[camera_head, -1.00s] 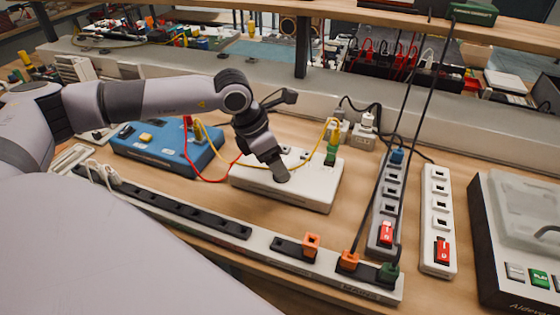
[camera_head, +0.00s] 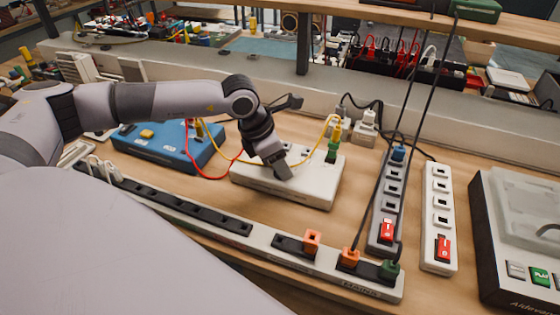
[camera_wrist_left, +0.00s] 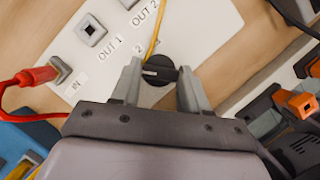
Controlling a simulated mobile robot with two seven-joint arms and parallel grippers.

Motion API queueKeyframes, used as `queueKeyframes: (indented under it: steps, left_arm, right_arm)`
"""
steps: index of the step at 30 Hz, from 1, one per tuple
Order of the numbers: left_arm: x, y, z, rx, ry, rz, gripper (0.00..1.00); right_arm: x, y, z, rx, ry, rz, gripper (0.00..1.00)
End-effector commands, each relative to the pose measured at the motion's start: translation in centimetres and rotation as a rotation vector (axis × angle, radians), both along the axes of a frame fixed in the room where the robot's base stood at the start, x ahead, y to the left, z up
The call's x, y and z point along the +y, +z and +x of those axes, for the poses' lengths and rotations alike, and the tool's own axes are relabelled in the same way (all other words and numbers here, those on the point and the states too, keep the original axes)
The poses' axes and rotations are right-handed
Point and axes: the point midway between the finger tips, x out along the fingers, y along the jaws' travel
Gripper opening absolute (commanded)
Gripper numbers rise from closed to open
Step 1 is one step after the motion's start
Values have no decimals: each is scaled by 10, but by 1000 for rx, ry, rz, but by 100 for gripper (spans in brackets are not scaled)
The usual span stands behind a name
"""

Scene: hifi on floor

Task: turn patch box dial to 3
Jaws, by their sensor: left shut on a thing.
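The patch box (camera_head: 318,190) is a white box on the wooden bench, near the middle of the head view. In the left wrist view the patch box (camera_wrist_left: 110,20) shows the labels IN, OUT 1 and OUT 2. Its dial (camera_wrist_left: 160,70) is a round black knob with a white pointer mark toward the left of the picture. A printed "2" shows just up and left of it; a 3 cannot be made out. My left gripper (camera_head: 284,172) is shut on the dial, one finger on each side. The dial is hidden in the head view. My right gripper is not in view.
A red plug (camera_wrist_left: 36,75) and a yellow cable (camera_head: 246,160) are at the patch box. A blue box (camera_head: 160,155) stands to its left. Power strips (camera_head: 438,220) lie to the right, and a long strip (camera_head: 262,240) runs in front. Dark cables hang at the right.

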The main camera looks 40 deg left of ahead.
Motion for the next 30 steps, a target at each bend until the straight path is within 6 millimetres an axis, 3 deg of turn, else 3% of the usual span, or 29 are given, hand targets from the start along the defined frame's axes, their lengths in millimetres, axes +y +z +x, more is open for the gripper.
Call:
queueKeyframes:
  steps: [8, 30]
  left_arm:
    - [1, -2, 2, -2, -158, -1, 14]
    - [1, 0, 7, -6, -853, -3, 14]
  right_arm:
    - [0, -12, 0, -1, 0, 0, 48]
    - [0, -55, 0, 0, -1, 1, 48]
